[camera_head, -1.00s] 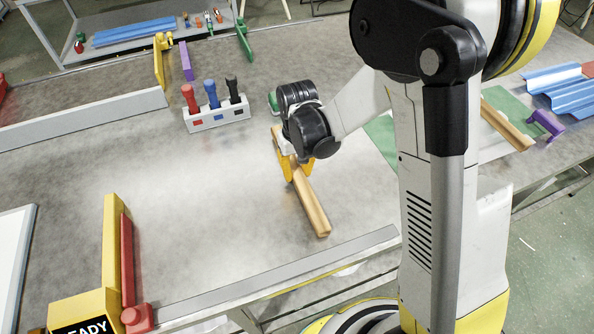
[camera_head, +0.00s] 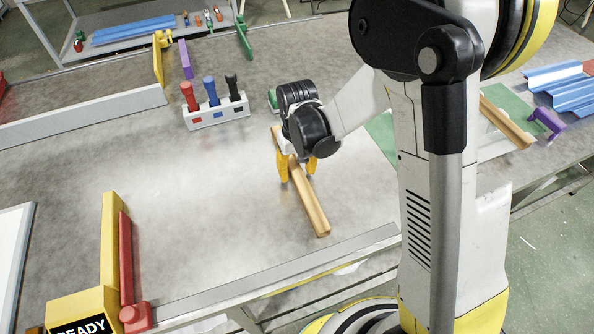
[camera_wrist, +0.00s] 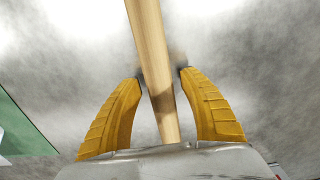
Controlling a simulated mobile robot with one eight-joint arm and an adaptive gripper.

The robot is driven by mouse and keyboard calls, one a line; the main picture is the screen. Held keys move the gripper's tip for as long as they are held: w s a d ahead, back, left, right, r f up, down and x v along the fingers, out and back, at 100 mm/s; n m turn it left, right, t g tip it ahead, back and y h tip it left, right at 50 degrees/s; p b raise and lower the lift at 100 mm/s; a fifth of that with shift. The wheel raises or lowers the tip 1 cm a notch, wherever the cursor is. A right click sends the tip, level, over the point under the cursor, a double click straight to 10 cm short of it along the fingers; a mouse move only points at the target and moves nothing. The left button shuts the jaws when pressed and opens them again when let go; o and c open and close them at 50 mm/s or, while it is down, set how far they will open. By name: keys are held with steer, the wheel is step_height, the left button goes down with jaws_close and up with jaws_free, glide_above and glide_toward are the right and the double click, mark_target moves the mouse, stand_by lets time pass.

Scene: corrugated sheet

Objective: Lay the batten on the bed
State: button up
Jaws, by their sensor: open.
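The batten (camera_head: 312,207) is a long pale wooden bar on the grey metal bed (camera_head: 215,190), running from under my wrist toward the front edge. My gripper (camera_head: 297,172) is over its far part with its yellow fingers open, one on each side. In the wrist view the batten (camera_wrist: 150,50) passes between the spread fingers (camera_wrist: 160,73), with small gaps beside the tips. The batten's far part is partly hidden by my gripper in the head view. Whether its whole underside touches the bed cannot be told.
A white holder (camera_head: 218,115) with red, blue and black handles stands behind left. Another wooden bar (camera_head: 507,122) and blue corrugated sheets (camera_head: 568,90) lie at right. The bed's left middle is clear.

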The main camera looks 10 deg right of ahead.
step_height(320, 180, up, 12)
stand_by(0.5)
stand_by(0.3)
